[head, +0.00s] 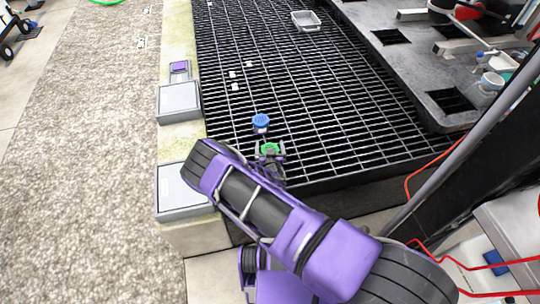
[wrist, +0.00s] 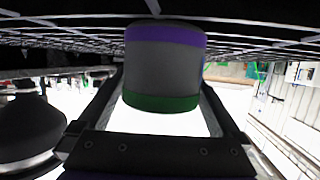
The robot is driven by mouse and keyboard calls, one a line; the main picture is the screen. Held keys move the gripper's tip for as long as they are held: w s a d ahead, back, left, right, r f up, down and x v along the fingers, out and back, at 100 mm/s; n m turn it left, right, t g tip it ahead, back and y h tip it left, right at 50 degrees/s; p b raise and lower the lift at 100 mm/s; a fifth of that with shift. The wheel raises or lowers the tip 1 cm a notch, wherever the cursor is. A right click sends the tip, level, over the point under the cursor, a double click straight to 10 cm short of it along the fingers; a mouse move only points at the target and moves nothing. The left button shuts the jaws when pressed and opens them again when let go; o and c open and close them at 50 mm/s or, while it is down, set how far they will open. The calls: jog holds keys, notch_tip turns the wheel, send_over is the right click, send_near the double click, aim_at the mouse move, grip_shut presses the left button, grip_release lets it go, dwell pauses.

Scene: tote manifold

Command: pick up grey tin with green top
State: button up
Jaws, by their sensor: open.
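The grey tin with the green top (head: 270,148) stands on the black grating near its front left corner; only its green top shows clearly in the head view. In the wrist view the tin (wrist: 165,65) appears upside down, with a purple band by the grating and the green band towards my palm. My gripper (head: 270,155) is open, with one finger on each side of the tin; it also shows in the wrist view (wrist: 162,88). I cannot tell whether the fingers touch the tin. My arm hides part of the area in front.
A blue-topped container (head: 261,121) stands just behind the tin. Grey boxes (head: 179,102) sit on the pale ledge to the left. Small white pieces (head: 235,86) and a grey tray (head: 306,21) lie farther back on the grating (head: 330,110). A dark slab (head: 425,65) borders the right.

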jog(key=shift+w+f, duration=0.1)
jog(key=shift+w, duration=0.2)
jog(key=c, duration=1.2)
notch_tip(320, 180, up, 10)
jog(key=shift+r+p, duration=0.1)
jog(key=shift+p, duration=0.85)
jog(key=shift+m+h, duration=0.5)
jog(key=shift+h, duration=0.1)
jog(key=s+d+r, duration=0.2)
jog(key=d+r, duration=0.3)
jog(key=r, duration=0.3)
jog(key=s+d+r+p, duration=0.1)
jog(key=s+d+r, duration=0.2)
jog(key=d+r, duration=0.3)
jog(key=s+d+r+p, duration=0.1)
jog(key=d+r, duration=0.4)
jog(key=r, duration=0.5)
jog(key=shift+s+d+r, duration=0.2)
jog(key=shift+s, duration=0.25)
jog(key=shift+s+d+r, duration=0.2)
jog(key=shift+s, duration=0.25)
